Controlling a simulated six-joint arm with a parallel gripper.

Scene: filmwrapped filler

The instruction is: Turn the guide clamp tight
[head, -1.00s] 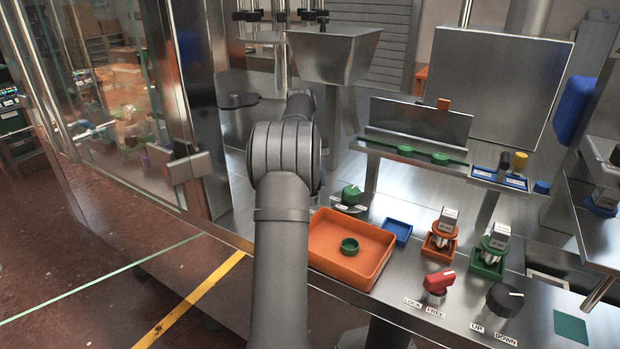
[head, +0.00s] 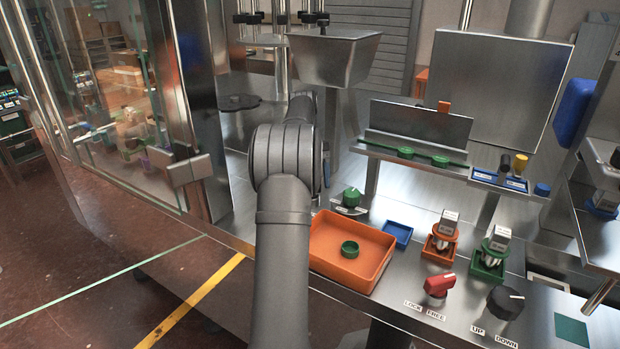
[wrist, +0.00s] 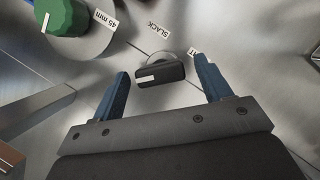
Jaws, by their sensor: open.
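The guide clamp appears to be the black bar knob (wrist: 160,73) on the steel panel in the wrist view. A white pointer mark shows on its left part. A SLACK label (wrist: 152,32) lies above it; another label (wrist: 194,50), starting with T, is mostly hidden by my right finger. My gripper (wrist: 161,67) is open, with its blue fingers on the left and right of the knob and gaps on both sides. I cannot tell how far the fingertips are above the panel. In the head view my arm hides the gripper and this knob.
A green knob (wrist: 62,16) with a 45 mm label is close at upper left in the wrist view. In the head view, an orange tray (head: 335,270), a blue tray (head: 398,233), a red knob (head: 438,285) and a black knob (head: 505,303) are right of my arm.

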